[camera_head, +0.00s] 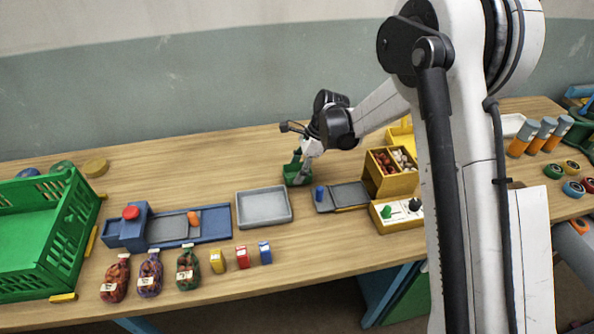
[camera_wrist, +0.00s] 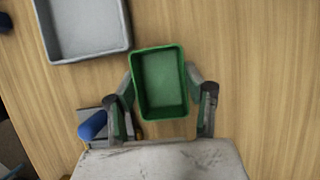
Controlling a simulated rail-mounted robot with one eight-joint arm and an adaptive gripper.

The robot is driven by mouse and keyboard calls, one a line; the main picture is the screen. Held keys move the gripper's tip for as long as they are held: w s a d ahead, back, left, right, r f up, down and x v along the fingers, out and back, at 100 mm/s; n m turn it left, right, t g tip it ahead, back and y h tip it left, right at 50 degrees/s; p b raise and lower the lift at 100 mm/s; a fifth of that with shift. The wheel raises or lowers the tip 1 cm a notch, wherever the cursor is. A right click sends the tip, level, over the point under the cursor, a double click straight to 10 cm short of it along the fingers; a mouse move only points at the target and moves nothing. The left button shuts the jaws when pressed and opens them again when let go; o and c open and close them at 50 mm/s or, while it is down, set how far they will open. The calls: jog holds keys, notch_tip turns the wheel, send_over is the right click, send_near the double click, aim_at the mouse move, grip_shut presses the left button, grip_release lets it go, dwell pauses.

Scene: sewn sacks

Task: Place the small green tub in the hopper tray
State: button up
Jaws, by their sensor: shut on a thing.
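The small green tub (camera_head: 295,176) is an open, empty box near the middle of the table in the head view. It also shows in the wrist view (camera_wrist: 162,100). My gripper (camera_head: 303,162) is shut on it, with one finger against each side in the wrist view (camera_wrist: 160,73). The tub is upright; I cannot tell whether it touches the table. A low grey plate with a blue peg (camera_head: 345,197) lies before a yellow bin unit (camera_head: 391,182) to the right. A larger empty grey tray (camera_head: 264,220) lies to the front left. No label shows which is the hopper tray.
A green crate (camera_head: 75,200) stands at the left, beside a blue device (camera_head: 160,229) with a red knob. Several filled net sacks (camera_head: 150,274) and small boxes (camera_head: 242,257) line the front edge. Orange and grey cylinders (camera_head: 540,136) stand far right. The table's back middle is clear.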

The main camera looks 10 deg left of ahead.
jog(key=shift+f, duration=0.4)
jog(key=shift+f, duration=0.15)
jog(key=o, duration=0.9)
jog(key=shift+c, duration=0.2)
